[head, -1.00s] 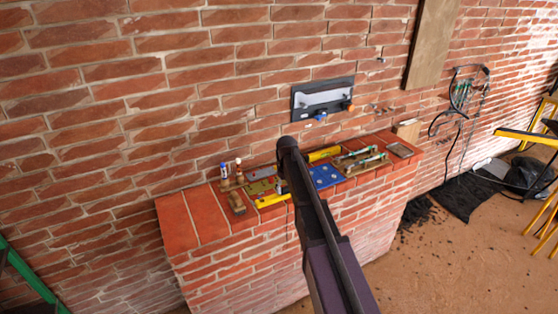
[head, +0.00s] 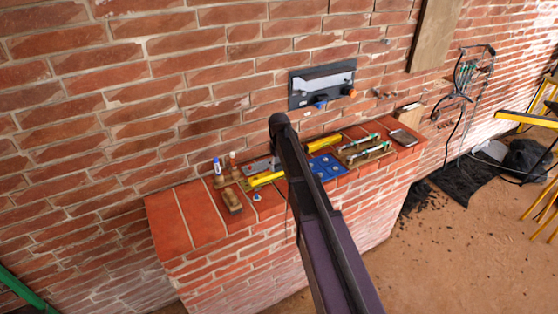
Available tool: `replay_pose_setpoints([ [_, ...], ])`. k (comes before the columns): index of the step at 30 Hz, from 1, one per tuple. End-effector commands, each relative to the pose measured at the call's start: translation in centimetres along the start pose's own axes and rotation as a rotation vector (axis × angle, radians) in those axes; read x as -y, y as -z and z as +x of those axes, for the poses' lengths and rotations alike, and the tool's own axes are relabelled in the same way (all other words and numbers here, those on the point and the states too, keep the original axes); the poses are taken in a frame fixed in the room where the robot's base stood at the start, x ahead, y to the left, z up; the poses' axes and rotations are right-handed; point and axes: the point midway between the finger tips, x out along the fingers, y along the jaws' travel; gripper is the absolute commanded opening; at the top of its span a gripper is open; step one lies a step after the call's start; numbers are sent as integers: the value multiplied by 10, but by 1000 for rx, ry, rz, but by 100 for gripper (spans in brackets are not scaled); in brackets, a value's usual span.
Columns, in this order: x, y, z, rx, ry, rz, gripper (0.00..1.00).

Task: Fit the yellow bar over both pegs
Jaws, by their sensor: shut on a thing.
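A yellow bar (head: 262,179) lies across the left part of the brick ledge, left of my arm; its right end is hidden behind the arm. Another yellow piece (head: 323,143) shows right of the arm, near the wall; I cannot tell whether the two are one bar. A blue plate (head: 326,167) with small pale spots lies on the ledge just right of the arm. I cannot make out the pegs for certain. My dark arm crosses the ledge and hides my gripper, so its hold on the bar cannot be seen.
A dark wall panel (head: 322,84) with a grey strip, blue and orange knobs is above the ledge. Two small bottles (head: 218,171) and a brown block (head: 232,201) are at left. Trays with green-tipped tools (head: 365,148) are at right. The ledge's left end (head: 190,215) is clear.

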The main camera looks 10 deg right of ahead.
Motion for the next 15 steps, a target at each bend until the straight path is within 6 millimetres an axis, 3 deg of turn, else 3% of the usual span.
replay_pose_setpoints([
  [8, -1, 0, 0, 0, 0, 1, 10],
  [15, 0, -1, -14, 0, 0, 2, 10],
])
